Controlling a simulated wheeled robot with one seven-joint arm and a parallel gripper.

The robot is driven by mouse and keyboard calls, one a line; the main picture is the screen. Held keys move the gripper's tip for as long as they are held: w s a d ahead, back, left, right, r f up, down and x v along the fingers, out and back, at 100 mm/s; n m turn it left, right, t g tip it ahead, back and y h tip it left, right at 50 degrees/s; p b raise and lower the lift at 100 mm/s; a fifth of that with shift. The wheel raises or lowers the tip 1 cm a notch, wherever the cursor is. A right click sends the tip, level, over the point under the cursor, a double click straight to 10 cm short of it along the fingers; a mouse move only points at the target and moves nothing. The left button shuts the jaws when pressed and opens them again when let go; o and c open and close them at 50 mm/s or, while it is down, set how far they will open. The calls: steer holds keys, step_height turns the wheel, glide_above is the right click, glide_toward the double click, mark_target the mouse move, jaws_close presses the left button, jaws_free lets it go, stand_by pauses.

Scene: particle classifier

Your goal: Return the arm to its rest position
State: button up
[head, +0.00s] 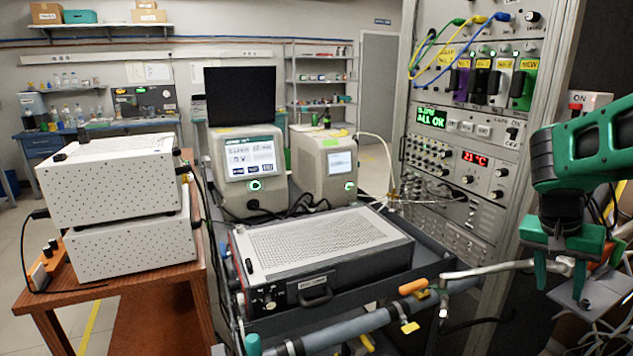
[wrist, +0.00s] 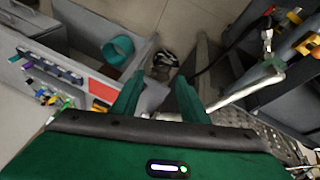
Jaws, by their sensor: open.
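My green arm (head: 592,150) comes in from the right edge in the head view, in front of the tall rack. My gripper (head: 560,280) hangs from it, fingers pointing down, at the lower right. In the wrist view my gripper (wrist: 160,95) shows two green fingers spread apart with nothing between them. Below them is the floor (wrist: 150,15) and the edge of a grey box. Whether the fingertips touch the pale pipe behind them cannot be told.
The rack (head: 470,130) with cables and displays stands just left of my arm. A pale pipe (head: 490,268) with an orange handle (head: 413,286) runs near my gripper. A perforated grey unit (head: 320,250) sits centrally. White boxes (head: 110,185) stand on a wooden table at left.

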steer(key=s+a+f+n+y, duration=0.1)
steer(key=s+a+n+y, duration=0.1)
steer(key=s+a, duration=0.3)
steer(key=s+a+f+n+y, duration=0.2)
steer(key=s+a, duration=0.4)
steer(key=s, duration=0.7)
steer(key=shift+a+y, duration=0.3)
steer(key=shift+w+g, duration=0.1)
steer(key=shift+g, duration=0.2)
steer(key=shift+w+f, duration=0.2)
steer(key=shift+w, duration=0.3)
stand_by(0.8)
steer(key=shift+c, duration=1.1)
steer(key=shift+d, duration=0.1)
